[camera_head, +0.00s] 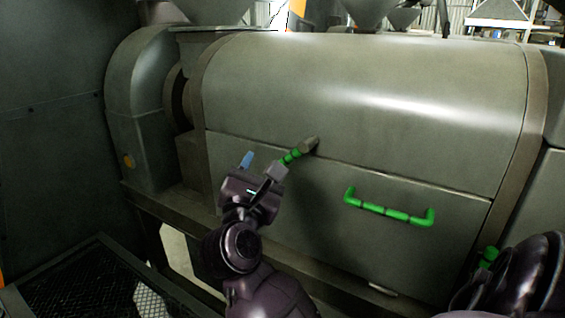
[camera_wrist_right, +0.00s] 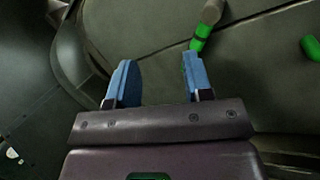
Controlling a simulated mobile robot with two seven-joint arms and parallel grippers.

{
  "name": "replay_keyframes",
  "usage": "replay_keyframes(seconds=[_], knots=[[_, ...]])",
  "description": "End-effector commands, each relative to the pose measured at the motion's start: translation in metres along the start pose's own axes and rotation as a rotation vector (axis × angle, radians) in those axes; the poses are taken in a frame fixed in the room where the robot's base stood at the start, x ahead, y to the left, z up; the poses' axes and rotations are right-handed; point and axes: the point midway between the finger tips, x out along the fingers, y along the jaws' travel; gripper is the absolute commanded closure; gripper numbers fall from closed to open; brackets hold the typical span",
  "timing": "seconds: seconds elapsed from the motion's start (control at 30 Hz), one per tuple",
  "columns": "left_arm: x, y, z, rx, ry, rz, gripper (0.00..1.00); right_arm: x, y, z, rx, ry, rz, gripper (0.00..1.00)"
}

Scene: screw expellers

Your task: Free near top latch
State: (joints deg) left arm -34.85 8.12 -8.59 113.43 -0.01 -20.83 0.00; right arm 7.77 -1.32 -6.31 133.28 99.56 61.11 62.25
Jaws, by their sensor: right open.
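The near top latch is a short green segmented lever (camera_head: 292,155) with a grey-brown knob (camera_head: 310,145), on the seam between the machine's rounded cover and lower panel. My right gripper (camera_head: 262,167) is open just left of and below the latch's lower end. In the right wrist view the two blue fingers (camera_wrist_right: 156,82) are apart with nothing between them. The green latch end (camera_wrist_right: 200,40) shows just beyond the right-hand fingertip, outside the gap; I cannot tell if they touch. My left gripper is not in view.
A green handle (camera_head: 390,212) sits on the lower panel, right of the latch. Another green piece (camera_head: 488,254) shows at the lower right, partly hidden by my dark body part. A rounded grey housing (camera_head: 140,100) stands at left. A dark mesh tray (camera_head: 75,290) lies lower left.

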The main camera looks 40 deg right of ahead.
Motion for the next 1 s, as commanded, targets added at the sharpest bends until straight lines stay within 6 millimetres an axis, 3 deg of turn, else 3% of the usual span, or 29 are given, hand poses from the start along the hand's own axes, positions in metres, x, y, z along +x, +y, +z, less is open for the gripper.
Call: replay_keyframes(seconds=[0.2, 0.47, 1.0], knots=[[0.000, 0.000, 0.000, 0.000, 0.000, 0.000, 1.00, -0.006, -0.021, -0.034, 0.319, 0.215, -0.160, 0.54], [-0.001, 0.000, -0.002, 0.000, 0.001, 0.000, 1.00, 0.001, -0.026, -0.037, 0.389, 0.214, -0.193, 0.54], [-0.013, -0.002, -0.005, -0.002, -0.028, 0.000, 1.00, 0.080, -0.037, -0.057, 0.384, 0.212, -0.192, 0.54]])
